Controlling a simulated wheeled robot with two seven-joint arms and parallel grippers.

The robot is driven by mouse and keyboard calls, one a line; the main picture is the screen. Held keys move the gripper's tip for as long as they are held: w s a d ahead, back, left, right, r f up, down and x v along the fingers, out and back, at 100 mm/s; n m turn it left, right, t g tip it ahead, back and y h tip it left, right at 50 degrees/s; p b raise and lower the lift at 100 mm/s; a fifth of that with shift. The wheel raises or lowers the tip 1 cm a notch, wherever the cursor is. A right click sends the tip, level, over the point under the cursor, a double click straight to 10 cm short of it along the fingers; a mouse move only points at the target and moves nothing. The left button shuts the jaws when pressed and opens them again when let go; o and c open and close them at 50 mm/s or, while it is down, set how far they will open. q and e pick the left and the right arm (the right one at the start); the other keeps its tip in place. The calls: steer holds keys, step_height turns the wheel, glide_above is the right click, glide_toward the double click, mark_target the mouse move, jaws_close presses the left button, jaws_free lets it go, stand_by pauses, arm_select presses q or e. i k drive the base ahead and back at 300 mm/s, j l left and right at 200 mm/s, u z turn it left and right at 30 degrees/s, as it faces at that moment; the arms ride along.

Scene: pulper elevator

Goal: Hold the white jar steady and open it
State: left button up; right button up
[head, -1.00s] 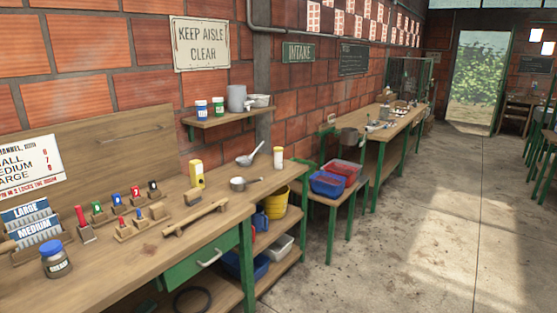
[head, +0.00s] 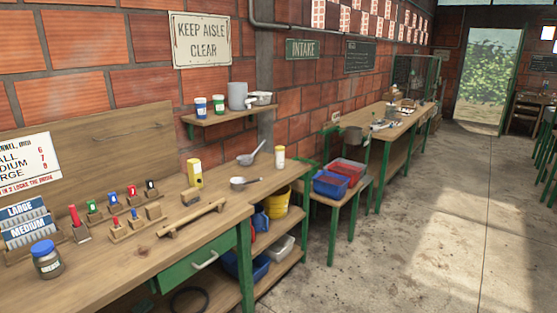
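A clear, dark-filled jar with a blue lid (head: 48,263) stands at the bench's front left. I cannot tell which is the task's white jar. All of these look closed. Neither of my grippers is in view.
The near wooden bench (head: 120,262) holds a yellow container (head: 194,173), a wooden rail (head: 205,218), a metal ladle (head: 251,154) and several coloured markers in blocks. Blue and red bins (head: 330,184) sit on a low table beyond. The concrete aisle (head: 430,220) at right is clear.

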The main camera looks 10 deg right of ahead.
mark_target(280, 155)
steer(key=i+l+u, duration=0.1)
steer(key=i+l, duration=0.15)
steer(key=l, duration=0.25)
steer(key=i+l+u, duration=0.1)
steer(key=i+l, duration=0.15)
steer(key=l, duration=0.25)
steer(key=i+l+u, duration=0.1)
steer(key=l, duration=0.4)
steer(key=i+l+u, duration=0.15)
steer(key=i+l, duration=0.15)
steer(key=l, duration=0.25)
steer(key=i+l+u, duration=0.1)
steer(key=l, duration=0.45)
steer(key=i+l+u, duration=0.1)
steer(key=i+l, duration=0.15)
steer(key=l, duration=0.35)
steer(key=i+l+u, duration=0.1)
steer(key=l, duration=0.45)
steer(key=i+l+u, duration=0.1)
steer(key=l, duration=0.5)
